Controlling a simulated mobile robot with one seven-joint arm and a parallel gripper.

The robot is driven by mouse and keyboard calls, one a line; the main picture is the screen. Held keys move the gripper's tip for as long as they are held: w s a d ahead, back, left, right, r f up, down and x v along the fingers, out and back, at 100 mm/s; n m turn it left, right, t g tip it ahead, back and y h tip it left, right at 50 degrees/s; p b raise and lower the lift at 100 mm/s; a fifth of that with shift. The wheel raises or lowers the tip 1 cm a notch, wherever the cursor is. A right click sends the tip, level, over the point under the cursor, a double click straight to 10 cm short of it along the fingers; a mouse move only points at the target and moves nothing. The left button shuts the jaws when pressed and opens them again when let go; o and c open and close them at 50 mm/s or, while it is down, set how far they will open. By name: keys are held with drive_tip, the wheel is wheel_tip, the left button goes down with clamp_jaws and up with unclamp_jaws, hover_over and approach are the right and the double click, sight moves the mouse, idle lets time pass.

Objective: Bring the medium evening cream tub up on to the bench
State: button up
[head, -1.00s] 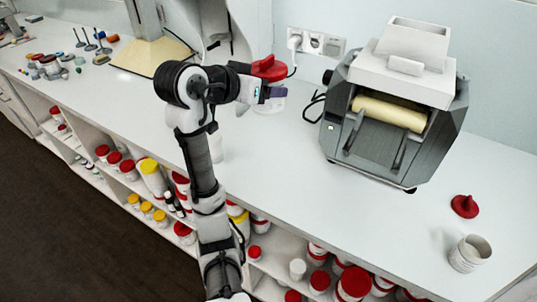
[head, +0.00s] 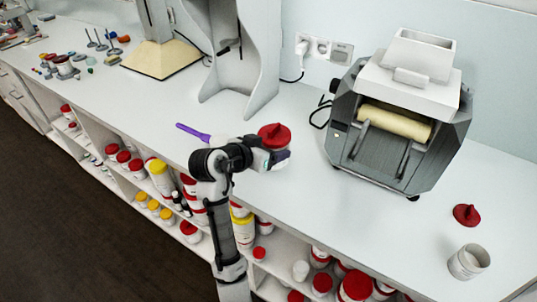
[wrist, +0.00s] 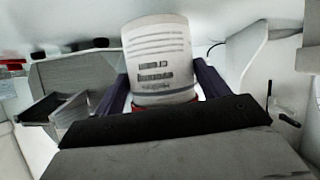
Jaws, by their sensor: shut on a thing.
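A white tub with a red lid (head: 274,136) is in my gripper (head: 278,158), over the front part of the white bench (head: 330,220). In the wrist view the tub's white body (wrist: 158,50) carries dark printed lines, too small to read. Its red part (wrist: 138,108) shows low between the purple fingers of my gripper (wrist: 160,85), which close on both its sides. The tub looks upright in the head view. My gripper hides its lower part there, so I cannot tell whether its base touches the bench.
A grey roller mill (head: 400,125) stands to the right. A loose red lid (head: 466,214) and an open white pot (head: 469,259) are at the far right. A purple spatula (head: 192,131) and a grey stand (head: 238,60) lie behind. Shelves below hold several tubs.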

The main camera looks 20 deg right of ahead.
wheel_tip(320, 180, down, 3)
drive_tip(key=shift+r, duration=0.15)
drive_tip(key=o, duration=2)
